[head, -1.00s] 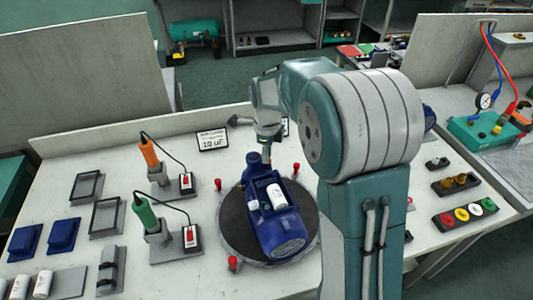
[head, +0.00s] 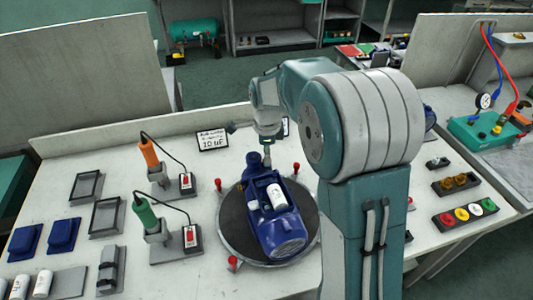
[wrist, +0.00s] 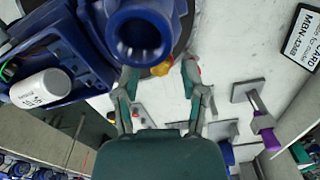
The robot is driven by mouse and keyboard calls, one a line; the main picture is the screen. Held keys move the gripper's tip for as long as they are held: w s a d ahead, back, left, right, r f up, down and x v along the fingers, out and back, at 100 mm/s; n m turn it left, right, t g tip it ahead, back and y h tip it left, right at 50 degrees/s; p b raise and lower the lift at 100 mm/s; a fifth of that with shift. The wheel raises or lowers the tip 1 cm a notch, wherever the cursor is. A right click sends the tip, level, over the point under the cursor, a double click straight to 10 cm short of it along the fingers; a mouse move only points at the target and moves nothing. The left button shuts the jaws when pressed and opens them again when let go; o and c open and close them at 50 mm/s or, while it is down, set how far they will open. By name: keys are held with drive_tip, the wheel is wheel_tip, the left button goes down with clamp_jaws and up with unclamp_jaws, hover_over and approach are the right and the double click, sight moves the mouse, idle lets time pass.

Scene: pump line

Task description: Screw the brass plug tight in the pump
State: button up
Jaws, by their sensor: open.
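The blue pump (head: 282,232) lies on the round dark turntable (head: 236,242) in the head view, below my arm. In the wrist view, the pump's round blue port (wrist: 138,38) is large at the top. A brass-coloured piece (wrist: 161,69), apparently the plug, shows just below that port, partly hidden by the pump. My gripper (wrist: 160,76) is open, with one finger on each side of the brass piece. I cannot tell whether the fingers touch it. In the head view, the fingertips are too small to make out.
A white capacitor (head: 277,196) sits on the pump. Red knobs (head: 233,262) ring the turntable. Orange (head: 149,152) and green (head: 145,213) tools stand on the left. A tray of brass parts (head: 456,184) and a tray of coloured caps (head: 465,214) are right. A sign (head: 212,141) stands behind.

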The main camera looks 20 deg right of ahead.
drive_tip(key=shift+n, duration=1.7)
drive_tip(key=shift+n, duration=1.7)
drive_tip(key=shift+n, duration=1.8)
